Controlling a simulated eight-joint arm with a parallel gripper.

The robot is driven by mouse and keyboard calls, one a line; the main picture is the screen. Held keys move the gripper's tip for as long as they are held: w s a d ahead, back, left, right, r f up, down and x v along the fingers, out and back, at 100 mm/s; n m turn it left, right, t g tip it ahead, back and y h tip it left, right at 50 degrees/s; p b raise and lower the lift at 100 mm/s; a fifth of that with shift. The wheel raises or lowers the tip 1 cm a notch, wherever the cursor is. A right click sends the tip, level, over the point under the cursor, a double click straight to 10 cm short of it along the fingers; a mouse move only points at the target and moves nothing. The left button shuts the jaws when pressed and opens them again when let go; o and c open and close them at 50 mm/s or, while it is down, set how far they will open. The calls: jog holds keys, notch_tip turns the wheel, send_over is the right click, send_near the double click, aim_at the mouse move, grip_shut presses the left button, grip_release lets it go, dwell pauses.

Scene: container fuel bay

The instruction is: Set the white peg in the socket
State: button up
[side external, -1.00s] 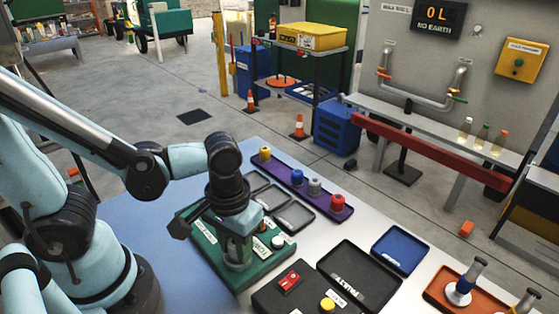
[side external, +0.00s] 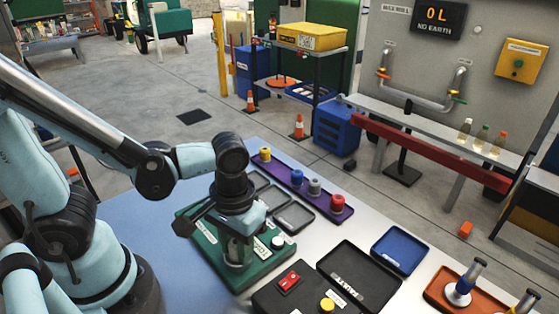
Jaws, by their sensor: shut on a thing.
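My gripper (side external: 238,256) points down over the green board (side external: 265,273) on the near part of the table. Its jaws are shut on a pale, narrow piece between the fingers, which I take to be the white peg; the fingers cover most of it. The fingertips are low, close to the board's surface. Whether the peg's lower end is in a socket or only above it cannot be told. No socket opening shows clearly; the gripper hides that part of the board. A round white knob (side external: 277,242) stands on the board, right of the fingers.
A purple tray (side external: 318,200) with several coloured pegs lies behind, beside grey trays (side external: 294,217). A black box with a red switch (side external: 290,281) and yellow button (side external: 327,304) is at the front. A blue tray (side external: 398,249) and orange tray (side external: 440,300) lie right.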

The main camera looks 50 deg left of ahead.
jog(key=shift+f+t, duration=0.3)
jog(key=shift+f, duration=0.25)
jog(key=o, duration=0.8)
jog(key=shift+c, duration=0.6)
jog(key=shift+o, duration=0.5)
jog(key=shift+r, duration=0.4)
jog(key=shift+o, duration=0.9)
jog(key=shift+r, duration=0.35)
jog(key=shift+s+r, duration=0.1)
jog(key=shift+r, duration=3.15)
